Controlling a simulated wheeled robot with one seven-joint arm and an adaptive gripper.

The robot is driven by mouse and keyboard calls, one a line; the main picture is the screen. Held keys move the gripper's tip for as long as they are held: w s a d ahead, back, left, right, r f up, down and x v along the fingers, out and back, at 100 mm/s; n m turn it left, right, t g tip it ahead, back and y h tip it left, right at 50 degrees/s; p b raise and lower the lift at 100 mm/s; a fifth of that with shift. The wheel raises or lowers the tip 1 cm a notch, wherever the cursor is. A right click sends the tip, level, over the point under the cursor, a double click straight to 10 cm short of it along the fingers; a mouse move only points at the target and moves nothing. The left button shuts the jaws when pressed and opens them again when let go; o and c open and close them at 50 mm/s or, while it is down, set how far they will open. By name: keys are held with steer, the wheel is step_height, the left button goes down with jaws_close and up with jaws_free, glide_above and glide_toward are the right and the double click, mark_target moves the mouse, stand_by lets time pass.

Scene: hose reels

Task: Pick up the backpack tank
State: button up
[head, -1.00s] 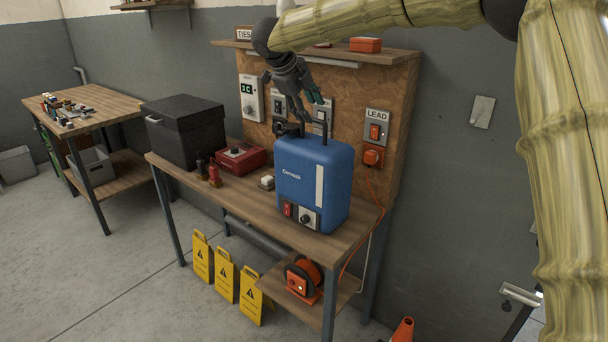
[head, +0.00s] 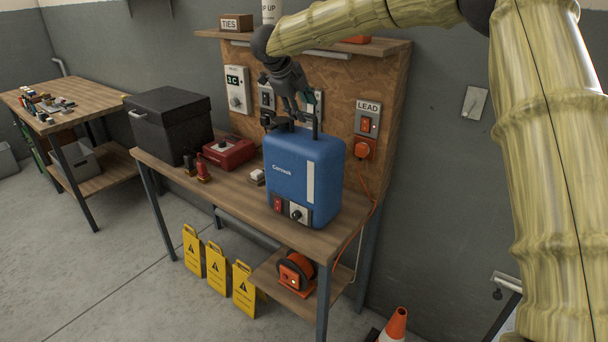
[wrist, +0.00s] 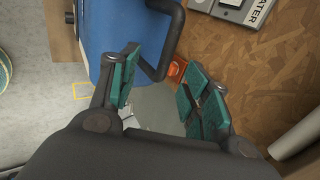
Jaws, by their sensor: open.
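The backpack tank (head: 290,170) is a blue box with a white strip, a red switch and a knob on its front. It stands upright on the wooden workbench (head: 232,200). A dark handle or strap rises from its top. My gripper (head: 302,108) is just above the tank's top, pointing down, with its fingers apart. In the wrist view the open gripper (wrist: 160,95) has green pads, and the tank (wrist: 118,22) shows at the upper left. The tank's black handle (wrist: 172,45) extends toward the space between the fingers. I cannot tell whether the fingers touch it.
A black case (head: 168,125), a red box (head: 229,152) and small red bottles stand left of the tank. An orange cable hangs at right. Yellow signs (head: 217,268) stand on the floor.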

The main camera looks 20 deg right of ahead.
mark_target(307, 116)
steer(key=shift+d+f+p, duration=0.3)
steer(key=shift+p, duration=0.05)
steer(key=x, duration=0.2)
steer(key=shift+w+f+p, duration=0.35)
steer(key=shift+w+d+f, duration=0.1)
steer(key=shift+d+f, duration=0.1)
steer(key=shift+f, duration=0.1)
steer(key=shift+r, duration=0.1)
steer(key=shift+c, duration=0.9)
steer(key=shift+a, duration=0.1)
jaws_close()
